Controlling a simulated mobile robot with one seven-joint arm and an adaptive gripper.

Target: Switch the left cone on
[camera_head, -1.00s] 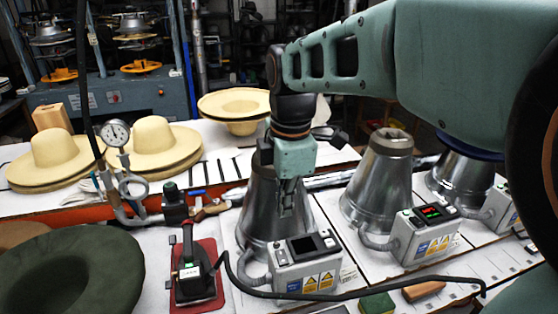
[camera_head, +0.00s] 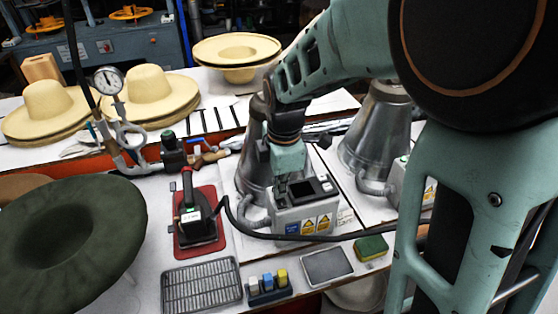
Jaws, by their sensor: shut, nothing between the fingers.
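The left cone (camera_head: 250,170) is a grey metal cone, partly hidden behind my arm. Its pale grey control box (camera_head: 305,216) stands in front, with yellow warning labels on the front. The box's small screen (camera_head: 302,190) looks dark. Small controls (camera_head: 325,183) sit to the right of the screen. My gripper (camera_head: 281,198) points down, shut and empty, with its fingertips at the left part of the box top. The fingers cover that part, and I cannot tell whether they touch it.
A second cone (camera_head: 375,130) stands to the right, its box partly behind my arm. A black iron (camera_head: 200,222) rests on a red mat. A dark cable (camera_head: 330,237) crosses before the box. A green hat (camera_head: 70,240) lies at left.

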